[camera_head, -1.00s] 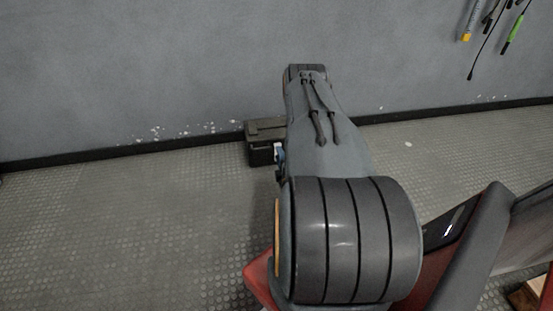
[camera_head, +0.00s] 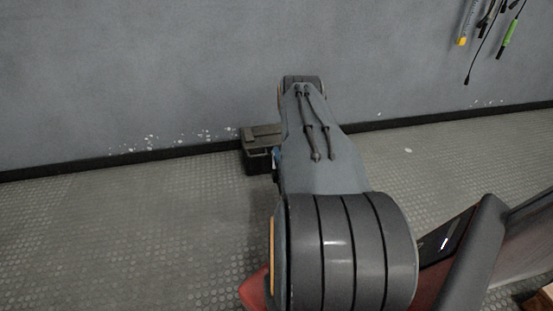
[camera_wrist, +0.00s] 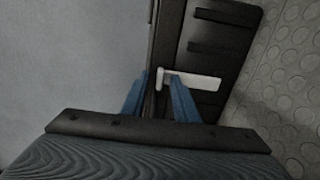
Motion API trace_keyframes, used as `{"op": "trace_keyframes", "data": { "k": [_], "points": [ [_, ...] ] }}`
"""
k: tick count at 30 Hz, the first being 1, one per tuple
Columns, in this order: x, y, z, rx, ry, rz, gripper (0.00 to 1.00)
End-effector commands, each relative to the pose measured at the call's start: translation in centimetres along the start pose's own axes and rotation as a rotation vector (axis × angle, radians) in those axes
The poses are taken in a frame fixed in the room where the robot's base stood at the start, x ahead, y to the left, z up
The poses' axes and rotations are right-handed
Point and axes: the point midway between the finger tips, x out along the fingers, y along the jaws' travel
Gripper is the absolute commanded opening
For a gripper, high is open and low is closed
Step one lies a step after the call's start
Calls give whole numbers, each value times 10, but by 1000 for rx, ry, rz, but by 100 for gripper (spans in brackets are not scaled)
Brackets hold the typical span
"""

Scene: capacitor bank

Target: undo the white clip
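The white clip (camera_wrist: 195,80) is a short pale bar across the dark case (camera_wrist: 215,45) in the wrist view, with a small upturn at its left end. My gripper (camera_wrist: 158,78) has two blue fingers with a clear gap between them. The clip's left end shows in that gap, and the right fingertip overlaps the bar. I cannot tell whether either finger touches it. In the head view the dark case (camera_head: 258,161) stands on the floor by the wall, partly hidden by my arm. Only a bit of blue finger shows there; the clip is hidden.
A grey wall (camera_head: 130,70) with a black skirting stands close behind the case. Tools (camera_head: 507,38) hang on the wall at upper right. The studded floor (camera_head: 120,230) to the left is clear.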

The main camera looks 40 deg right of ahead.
Motion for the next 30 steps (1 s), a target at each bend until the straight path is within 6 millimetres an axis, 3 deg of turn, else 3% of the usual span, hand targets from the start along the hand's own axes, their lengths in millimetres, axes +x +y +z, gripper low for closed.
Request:
{"op": "trace_keyframes", "data": {
  "k": [4, 9, 30],
  "points": [
    [0, 0, 0, 0, 0, 0, 27],
    [0, 0, 0, 0, 0, 0, 0],
    [0, 0, 0, 0, 1, -1, 0]
  ]
}}
